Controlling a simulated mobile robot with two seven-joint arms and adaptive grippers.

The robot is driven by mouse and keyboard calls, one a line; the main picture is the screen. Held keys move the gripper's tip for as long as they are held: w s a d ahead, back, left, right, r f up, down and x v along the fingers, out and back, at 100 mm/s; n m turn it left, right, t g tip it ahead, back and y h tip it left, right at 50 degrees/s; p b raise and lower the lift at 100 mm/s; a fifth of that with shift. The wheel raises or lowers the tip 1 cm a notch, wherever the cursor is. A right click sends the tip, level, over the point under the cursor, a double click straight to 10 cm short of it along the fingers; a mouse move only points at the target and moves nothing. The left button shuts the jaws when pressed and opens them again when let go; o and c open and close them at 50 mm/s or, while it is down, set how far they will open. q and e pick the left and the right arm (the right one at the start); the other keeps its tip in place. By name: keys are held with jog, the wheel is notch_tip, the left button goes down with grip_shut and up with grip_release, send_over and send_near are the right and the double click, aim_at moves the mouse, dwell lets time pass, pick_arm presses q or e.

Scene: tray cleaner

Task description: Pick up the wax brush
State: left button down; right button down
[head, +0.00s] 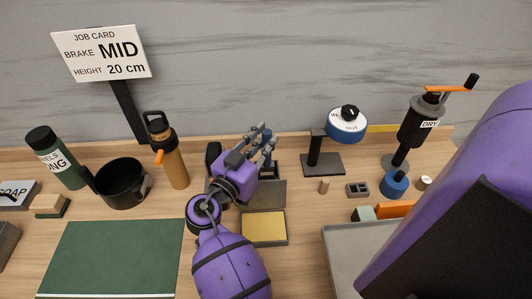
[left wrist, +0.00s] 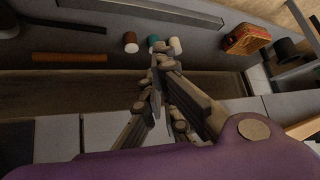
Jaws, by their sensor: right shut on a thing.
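My left gripper (left wrist: 160,82) shows only in the left wrist view. Its fingers converge, and whether they are fully shut is unclear. I see nothing held in it.
A green mat (head: 112,258) lies front left, with a black mug (head: 122,183) and brown bottle (head: 168,150) behind it. Right of the gripper stand a blue dial (head: 346,125), a black grinder (head: 416,122) and a grey tray (head: 345,262). The left wrist view shows a shelf with small vials (left wrist: 153,42).

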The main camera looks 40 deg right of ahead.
notch_tip(320, 180, up, 10)
dwell(0.5)
dwell(0.3)
